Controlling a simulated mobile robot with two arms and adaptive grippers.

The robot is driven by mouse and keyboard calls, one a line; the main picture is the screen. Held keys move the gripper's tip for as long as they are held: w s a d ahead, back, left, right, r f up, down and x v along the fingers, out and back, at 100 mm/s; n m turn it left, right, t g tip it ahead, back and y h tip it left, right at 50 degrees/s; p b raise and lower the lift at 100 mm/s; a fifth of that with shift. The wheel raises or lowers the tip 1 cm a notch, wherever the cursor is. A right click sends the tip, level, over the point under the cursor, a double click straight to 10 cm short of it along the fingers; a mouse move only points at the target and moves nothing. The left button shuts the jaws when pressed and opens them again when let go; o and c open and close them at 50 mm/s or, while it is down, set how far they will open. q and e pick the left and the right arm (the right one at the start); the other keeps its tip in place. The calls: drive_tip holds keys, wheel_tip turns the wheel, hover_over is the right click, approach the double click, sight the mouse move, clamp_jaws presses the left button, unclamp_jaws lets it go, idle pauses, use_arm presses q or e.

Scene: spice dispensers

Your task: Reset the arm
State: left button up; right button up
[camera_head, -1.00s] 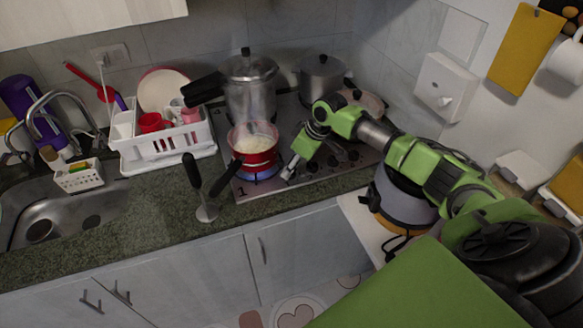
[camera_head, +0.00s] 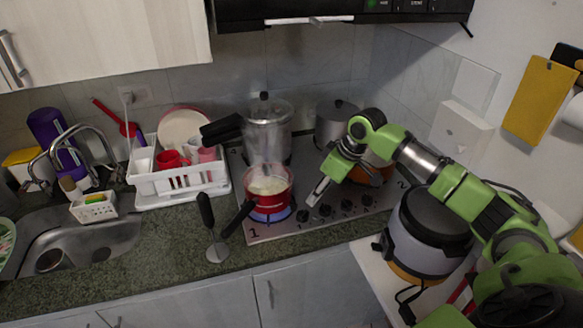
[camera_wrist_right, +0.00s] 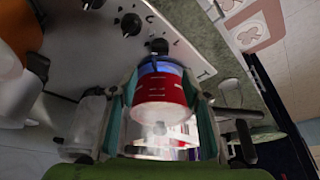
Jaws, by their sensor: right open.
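My right arm, green and black, reaches in from the right in the head view. Its gripper (camera_head: 316,196) is over the front of the stove, just right of a red pot (camera_head: 270,199), apart from it, and empty. In the right wrist view the gripper's two fingers (camera_wrist_right: 160,100) are spread wide, with the red pot (camera_wrist_right: 163,93) visible between them. The pot stands on a lit burner with a blue flame, holds something pale and steams. My left gripper is not in view.
A steel pressure cooker (camera_head: 268,135) and another lidded pot (camera_head: 334,122) stand behind. Control knobs (camera_head: 325,210) are beside my gripper. A rice cooker (camera_head: 431,235) sits under my forearm.

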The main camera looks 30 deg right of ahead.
drive_tip(key=s+a+f+n+g, duration=0.1)
drive_tip(key=s+a+f, duration=0.55)
drive_tip(key=a, duration=0.25)
drive_tip(key=s+a+f+n, duration=0.1)
drive_tip(key=s+a+f, duration=0.5)
drive_tip(key=a+f, duration=0.25)
drive_tip(key=s+a+r+m+h, duration=0.2)
drive_tip(key=s+m, duration=0.3)
drive_tip(key=s, duration=1.2)
wheel_tip(320, 180, down, 32)
drive_tip(key=s+r+b, duration=0.1)
drive_tip(key=s+b, duration=0.1)
drive_tip(key=b, duration=0.2)
drive_tip(key=s+d+f+g+b, duration=0.2)
drive_tip(key=s+f+b, duration=0.1)
drive_tip(key=s+f, duration=1.4)
wheel_tip(320, 180, down, 2)
drive_tip(key=shift+d, duration=0.35)
